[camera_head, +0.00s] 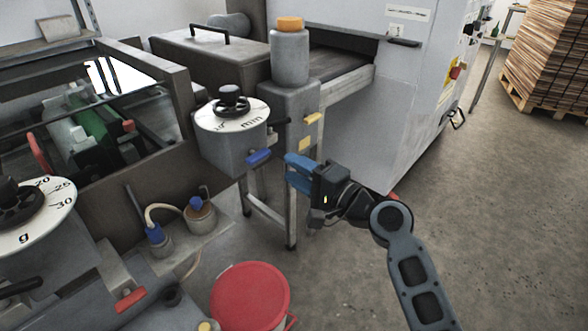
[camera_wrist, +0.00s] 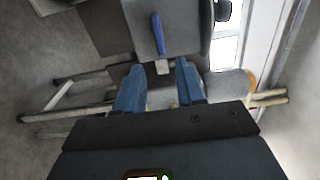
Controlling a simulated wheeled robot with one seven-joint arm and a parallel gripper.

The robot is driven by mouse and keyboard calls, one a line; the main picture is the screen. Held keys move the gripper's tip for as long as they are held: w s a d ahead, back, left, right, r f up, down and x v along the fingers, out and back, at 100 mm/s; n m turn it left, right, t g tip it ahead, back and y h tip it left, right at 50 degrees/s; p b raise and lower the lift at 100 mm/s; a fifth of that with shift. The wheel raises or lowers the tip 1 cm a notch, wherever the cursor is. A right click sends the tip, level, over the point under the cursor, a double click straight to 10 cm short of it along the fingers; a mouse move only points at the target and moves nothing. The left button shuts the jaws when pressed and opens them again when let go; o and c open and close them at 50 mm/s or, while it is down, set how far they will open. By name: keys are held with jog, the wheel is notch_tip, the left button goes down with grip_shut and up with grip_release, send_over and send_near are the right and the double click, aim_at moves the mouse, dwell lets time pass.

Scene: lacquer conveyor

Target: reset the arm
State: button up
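My gripper (camera_head: 291,163) is at the middle of the head view, held in the air just right of the grey dial box (camera_head: 233,143) and its blue lever (camera_head: 258,157). In the wrist view my gripper (camera_wrist: 158,77) shows two blue fingers spread apart with nothing between them. The blue lever also shows in the wrist view (camera_wrist: 157,33), beyond the fingertips and apart from them. My arm runs from the gripper down to the lower right.
The lacquer machine with its black opening (camera_head: 340,40) stands behind. A red-lidded bucket (camera_head: 250,297) is on the floor below. A grey bottle with an orange cap (camera_head: 290,52) stands near the conveyor. Open floor (camera_head: 500,200) lies to the right, with stacked wood (camera_head: 550,55) beyond.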

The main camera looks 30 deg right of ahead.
jog(key=s+a+f+n+g+h, duration=0.1)
jog(key=s+f+h, duration=0.1)
jog(key=s+f, duration=0.35)
jog(key=s+f+n+h, duration=0.1)
jog(key=s+f+n, duration=0.1)
jog(key=s, duration=0.7)
jog(key=s+a+f+n+g+h, duration=0.1)
jog(key=s+f+h, duration=0.1)
jog(key=s+f, duration=0.35)
jog(key=s+a+r+n, duration=0.1)
jog(key=s+r+n, duration=0.4)
jog(key=s, duration=0.6)
jog(key=s+a+r+n, duration=0.1)
jog(key=s+r+n, duration=0.4)
jog(key=s, duration=0.7)
jog(key=shift+r+n+h, duration=0.3)
jog(key=shift+r, duration=0.6)
jog(key=shift+s+a, duration=0.1)
